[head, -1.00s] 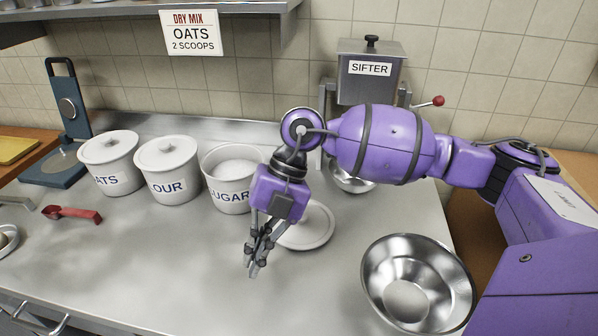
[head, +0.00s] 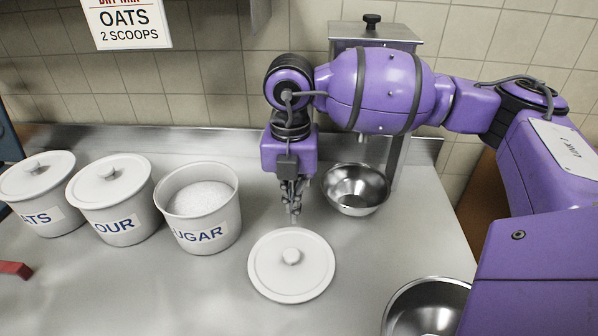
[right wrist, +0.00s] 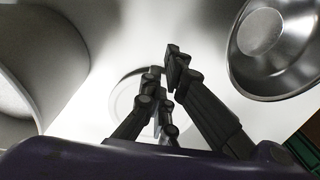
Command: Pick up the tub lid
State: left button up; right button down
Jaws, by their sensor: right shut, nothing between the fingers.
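The tub lid (head: 291,272), a white disc with a round knob in the middle, lies flat on the steel counter in front of the sugar tub (head: 198,207), which stands open and full of white sugar. My right gripper (head: 294,215) is shut and empty, pointing down just behind the lid's far edge, apart from its knob. In the right wrist view the gripper's fingers (right wrist: 165,70) cover much of the lid (right wrist: 124,95). My left gripper is not in view.
Lidded oats (head: 38,192) and flour (head: 112,200) tubs stand at the left. A small steel bowl (head: 357,189) sits under the sifter, right of my right gripper. A larger bowl (head: 425,308) is at the front right.

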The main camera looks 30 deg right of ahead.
aim_at(291, 236)
notch_tip(291, 236, down, 4)
jog(key=shift+s+f+b, duration=0.1)
jog(key=shift+b, duration=0.75)
jog(key=shift+s+a+r+p, duration=0.3)
jog(key=shift+s+a, duration=0.1)
jog(key=shift+s, duration=0.1)
jog(key=shift+s+a+r+p, duration=0.25)
jog(key=shift+s+a, duration=0.15)
jog(key=shift+s, duration=0.1)
jog(key=shift+s+a, duration=0.35)
jog(key=shift+s, duration=0.05)
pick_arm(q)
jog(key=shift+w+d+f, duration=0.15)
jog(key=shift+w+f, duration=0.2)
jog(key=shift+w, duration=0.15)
pick_arm(e)
jog(key=shift+d+f, duration=0.1)
